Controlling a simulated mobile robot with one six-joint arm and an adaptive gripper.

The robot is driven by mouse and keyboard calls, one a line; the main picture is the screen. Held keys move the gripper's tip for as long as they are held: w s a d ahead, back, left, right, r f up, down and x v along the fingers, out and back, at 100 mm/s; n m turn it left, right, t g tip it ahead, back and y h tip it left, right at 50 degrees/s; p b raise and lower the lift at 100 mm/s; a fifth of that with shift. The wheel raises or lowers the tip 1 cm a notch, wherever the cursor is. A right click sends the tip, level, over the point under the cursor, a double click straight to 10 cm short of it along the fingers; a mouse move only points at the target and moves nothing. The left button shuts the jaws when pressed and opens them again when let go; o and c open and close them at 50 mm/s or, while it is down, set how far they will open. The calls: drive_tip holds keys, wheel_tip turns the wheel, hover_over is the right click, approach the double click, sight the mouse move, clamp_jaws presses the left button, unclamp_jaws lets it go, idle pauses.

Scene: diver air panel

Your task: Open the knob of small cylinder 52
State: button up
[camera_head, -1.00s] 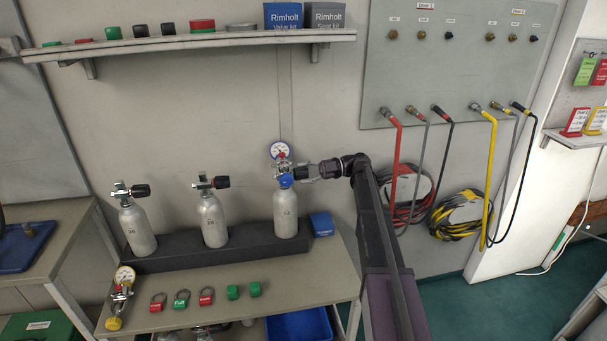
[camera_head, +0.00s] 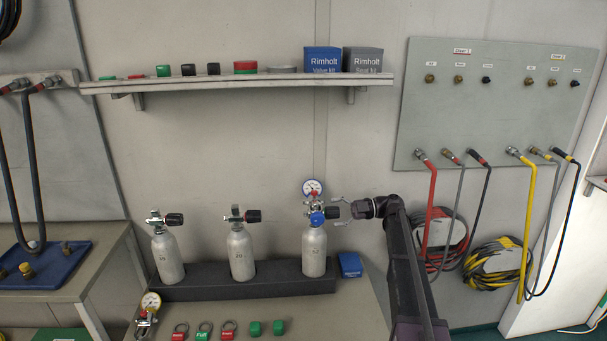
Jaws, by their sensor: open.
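Three small silver cylinders stand in a dark foam rack (camera_head: 200,284): the left one (camera_head: 167,257), the middle one (camera_head: 241,254) and the right one (camera_head: 314,252). Their numbers are too small to read now. The right cylinder carries a regulator with a round gauge (camera_head: 312,188) and a blue part (camera_head: 317,219). Its black valve knob (camera_head: 332,213) points right. My gripper (camera_head: 339,212) is open just right of this knob, with one fingertip above and one below its outer end. I cannot tell whether they touch it.
A shelf (camera_head: 240,84) with boxes and caps hangs above. A loose regulator (camera_head: 149,308), tagged rings and green caps (camera_head: 255,328) lie on the bench front. A blue box (camera_head: 349,265) sits beside the rack. Hoses (camera_head: 432,200) hang from the panel at right.

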drive_tip(key=shift+s+r+p, duration=0.35)
drive_tip(key=shift+r, duration=0.05)
drive_tip(key=s+a+r+m+t+h+p, duration=0.1)
drive_tip(key=s+m+t+h+p, duration=0.15)
drive_tip(key=s+m+p, duration=0.3)
drive_tip(key=s+a+f+m+g+h+b, duration=0.2)
drive_tip(key=s+a+f+m+h+b, duration=0.15)
drive_tip(key=s+f+m+h, duration=0.45)
drive_tip(key=s+d+f+m+h+b, duration=0.35)
drive_tip(key=s+f+m+h, duration=0.35)
drive_tip(key=s+f+m, duration=0.7)
wheel_tip(320, 180, up, 17)
drive_tip(key=p, duration=1.4)
drive_tip(key=shift+s+a+g+p, duration=0.15)
drive_tip(key=shift+s+g+p, duration=0.15)
drive_tip(key=shift+s+g, duration=0.15)
drive_tip(key=shift+n, duration=0.25)
